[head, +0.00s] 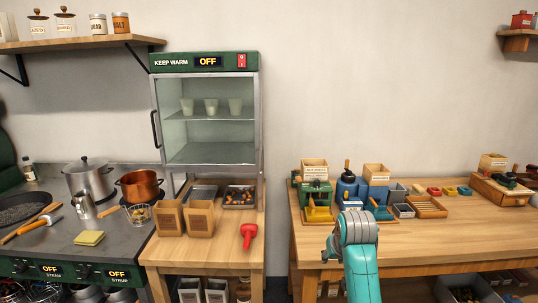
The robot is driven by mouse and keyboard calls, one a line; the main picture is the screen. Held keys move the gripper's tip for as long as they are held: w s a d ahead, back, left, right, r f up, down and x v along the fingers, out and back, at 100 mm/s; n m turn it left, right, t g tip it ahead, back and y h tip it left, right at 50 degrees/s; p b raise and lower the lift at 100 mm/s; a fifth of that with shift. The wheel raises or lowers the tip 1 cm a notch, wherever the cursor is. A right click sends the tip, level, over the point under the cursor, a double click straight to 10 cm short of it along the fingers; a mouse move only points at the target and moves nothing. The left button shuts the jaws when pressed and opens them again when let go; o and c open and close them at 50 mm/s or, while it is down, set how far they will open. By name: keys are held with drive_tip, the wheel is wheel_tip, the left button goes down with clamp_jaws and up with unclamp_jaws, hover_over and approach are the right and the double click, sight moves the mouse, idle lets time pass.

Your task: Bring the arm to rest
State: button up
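My arm (361,275) shows at the bottom right of centre as a teal link topped by a ribbed grey joint. It stands up in front of the right wooden table (450,227) and hides part of its front edge. My gripper does not show in this view, so I cannot see its fingers or whether it holds anything.
A keep-warm cabinet (205,62) reading OFF holds three pale cups. Below it, a wooden counter (215,254) bears brown bags (201,219) and a red tool (248,235). A stove with pots (88,180) stands left. The right table carries boxes and trays (427,207).

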drive_tip(key=s+f+t, duration=0.1)
drive_tip(key=s+f, duration=0.7)
drive_tip(key=f, duration=0.3)
drive_tip(key=s+f+t, duration=0.2)
drive_tip(key=s+f, duration=0.7)
drive_tip(key=f, duration=0.2)
drive_tip(key=s+f+t, duration=0.1)
drive_tip(key=s+f, duration=0.3)
drive_tip(key=s, duration=0.6)
drive_tip(key=s+r+t, duration=0.1)
drive_tip(key=s+r, duration=0.1)
drive_tip(key=s, duration=0.8)
drive_tip(key=s+r+t, duration=0.1)
drive_tip(key=s+r, duration=0.1)
drive_tip(key=s, duration=0.7)
drive_tip(key=s+r+t, duration=0.2)
drive_tip(key=s+r, duration=1)
drive_tip(key=s, duration=0.2)
drive_tip(key=shift+r+t, duration=0.15)
drive_tip(key=shift+t, duration=0.15)
